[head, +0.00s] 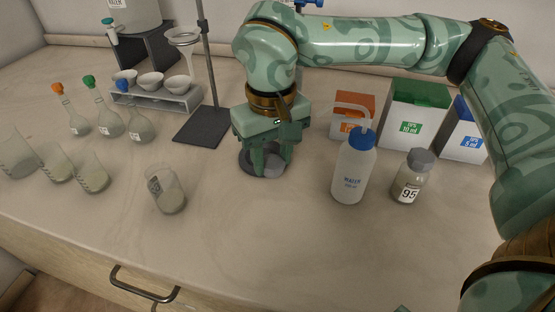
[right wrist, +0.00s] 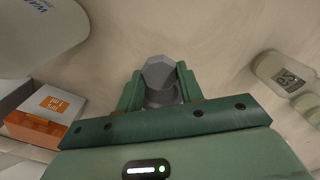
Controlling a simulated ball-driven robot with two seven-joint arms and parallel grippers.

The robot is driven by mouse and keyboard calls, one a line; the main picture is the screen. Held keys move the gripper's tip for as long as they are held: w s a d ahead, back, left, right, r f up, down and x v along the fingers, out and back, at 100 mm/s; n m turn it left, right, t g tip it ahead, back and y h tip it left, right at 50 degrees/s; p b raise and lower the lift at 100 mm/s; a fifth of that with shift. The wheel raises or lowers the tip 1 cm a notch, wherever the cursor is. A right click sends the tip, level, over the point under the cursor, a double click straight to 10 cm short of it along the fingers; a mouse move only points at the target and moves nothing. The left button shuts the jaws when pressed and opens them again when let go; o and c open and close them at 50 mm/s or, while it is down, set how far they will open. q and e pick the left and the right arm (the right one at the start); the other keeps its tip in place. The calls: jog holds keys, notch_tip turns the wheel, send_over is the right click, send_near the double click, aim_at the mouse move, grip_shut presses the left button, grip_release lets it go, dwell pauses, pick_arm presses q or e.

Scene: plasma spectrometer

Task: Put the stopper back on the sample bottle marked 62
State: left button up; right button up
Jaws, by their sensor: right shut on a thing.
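My right gripper (head: 268,160) points down at the middle of the bench and is shut on a grey faceted stopper (head: 273,169). In the right wrist view the stopper (right wrist: 159,73) sits between the two green fingers (right wrist: 157,92). A dark round shape lies under it on the bench; I cannot tell whether the stopper touches it. My left gripper is out of view.
A stoppered bottle marked 95 (head: 411,180) and a water wash bottle (head: 354,168) stand to the right. Tip boxes (head: 414,115) stand behind them. A stand base (head: 203,127), flasks (head: 110,122) and beakers (head: 92,175) are left. The front middle bench is clear.

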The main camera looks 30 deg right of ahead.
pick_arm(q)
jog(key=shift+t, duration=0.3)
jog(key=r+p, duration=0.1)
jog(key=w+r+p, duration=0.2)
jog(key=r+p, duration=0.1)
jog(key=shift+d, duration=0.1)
pick_arm(e)
jog(key=s+a+r, duration=0.5)
jog(key=a+r, duration=0.4)
jog(key=a, duration=0.3)
jog(key=shift+s, duration=0.3)
